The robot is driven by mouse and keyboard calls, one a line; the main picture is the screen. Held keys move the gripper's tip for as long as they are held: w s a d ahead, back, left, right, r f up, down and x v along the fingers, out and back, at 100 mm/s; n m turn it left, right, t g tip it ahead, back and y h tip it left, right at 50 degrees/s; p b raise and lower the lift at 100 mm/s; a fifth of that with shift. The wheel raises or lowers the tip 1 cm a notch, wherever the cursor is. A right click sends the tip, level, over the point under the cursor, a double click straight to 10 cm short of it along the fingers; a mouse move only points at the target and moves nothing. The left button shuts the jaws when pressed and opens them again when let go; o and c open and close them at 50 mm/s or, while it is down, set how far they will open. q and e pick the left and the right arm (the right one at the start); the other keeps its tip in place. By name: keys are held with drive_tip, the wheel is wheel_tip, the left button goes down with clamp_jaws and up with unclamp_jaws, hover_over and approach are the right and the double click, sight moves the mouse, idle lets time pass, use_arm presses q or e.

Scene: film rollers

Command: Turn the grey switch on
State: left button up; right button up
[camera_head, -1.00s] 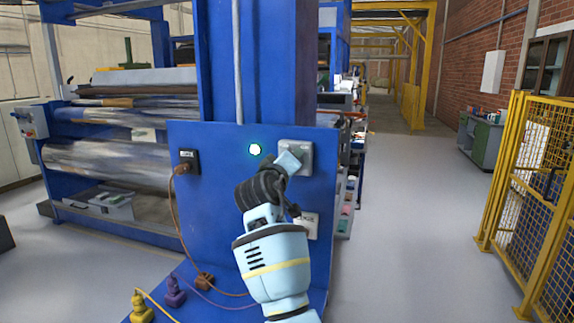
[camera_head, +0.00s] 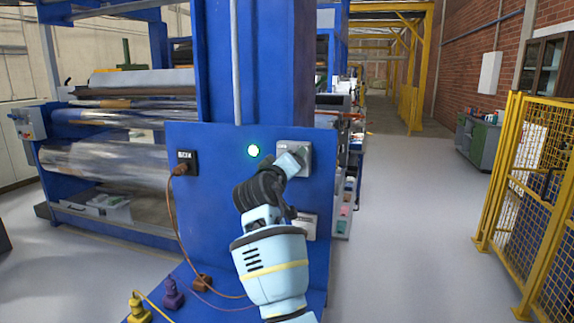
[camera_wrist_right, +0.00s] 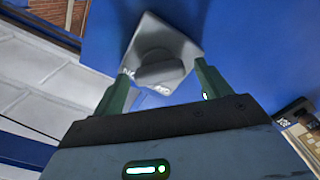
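The grey switch (camera_head: 306,151) is a square grey plate on the upright blue panel; my right gripper (camera_head: 290,163) is in front of it and covers part of it. In the right wrist view the switch (camera_wrist_right: 183,45) shows with a dark grey rounded knob (camera_wrist_right: 159,68). The two green fingers of my right gripper (camera_wrist_right: 162,70) stand apart on either side of the knob, with visible gaps, so it is open. Whether the fingertips touch the plate is hard to tell. My left gripper is out of view.
A black socket (camera_head: 187,157) with a brown plug and cable is on the panel's left. A pale box (camera_head: 306,227) is below the switch. Yellow (camera_head: 138,311) and purple (camera_head: 173,295) plugs lie on the blue base. Open floor and a yellow fence (camera_head: 538,190) are to the right.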

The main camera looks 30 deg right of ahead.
drive_tip(key=v, duration=0.8)
idle(0.7)
